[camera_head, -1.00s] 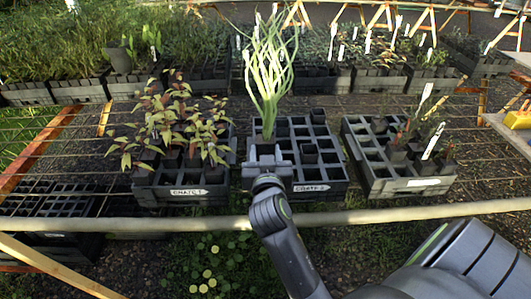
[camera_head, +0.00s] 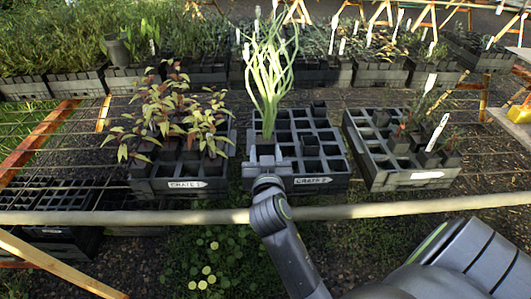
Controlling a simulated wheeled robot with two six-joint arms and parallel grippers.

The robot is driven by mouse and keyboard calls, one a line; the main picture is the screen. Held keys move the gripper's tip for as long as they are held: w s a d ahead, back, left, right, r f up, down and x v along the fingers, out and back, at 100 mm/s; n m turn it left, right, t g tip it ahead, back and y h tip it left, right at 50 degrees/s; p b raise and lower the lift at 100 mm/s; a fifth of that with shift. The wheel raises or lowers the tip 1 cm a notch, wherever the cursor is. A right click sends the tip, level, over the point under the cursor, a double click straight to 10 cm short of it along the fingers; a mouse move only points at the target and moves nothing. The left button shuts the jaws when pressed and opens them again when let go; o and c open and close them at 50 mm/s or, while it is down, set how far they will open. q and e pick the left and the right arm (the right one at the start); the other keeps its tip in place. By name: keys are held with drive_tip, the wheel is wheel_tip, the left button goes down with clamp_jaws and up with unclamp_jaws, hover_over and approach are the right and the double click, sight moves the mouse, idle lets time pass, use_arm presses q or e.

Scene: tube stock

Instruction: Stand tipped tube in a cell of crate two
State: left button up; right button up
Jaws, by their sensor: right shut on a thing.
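Crate two (camera_head: 318,185) is a dark grey celled crate in the middle, labelled "CRATE 2" on its front. My right gripper (camera_head: 264,157) is at its near left corner, shut on a tube whose tall pale-green grassy plant (camera_head: 268,75) rises upright above it. The tube's body is mostly hidden by the gripper, so I cannot tell how deep it sits in a cell. Many cells of crate two look empty, with a few dark tubes at the back and right. My left gripper is not in view.
Crate one (camera_head: 150,188), with reddish leafy plants (camera_head: 175,110), stands close on the left. Another crate (camera_head: 410,180) with small plants and white tags stands on the right. A pale rail (camera_head: 400,211) crosses in front. Planted crates line the back.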

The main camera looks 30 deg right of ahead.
drive_tip(key=shift+f+b, duration=0.85)
drive_tip(key=shift+f, duration=0.3)
drive_tip(key=o, duration=1.1)
drive_tip(key=shift+o, duration=0.2)
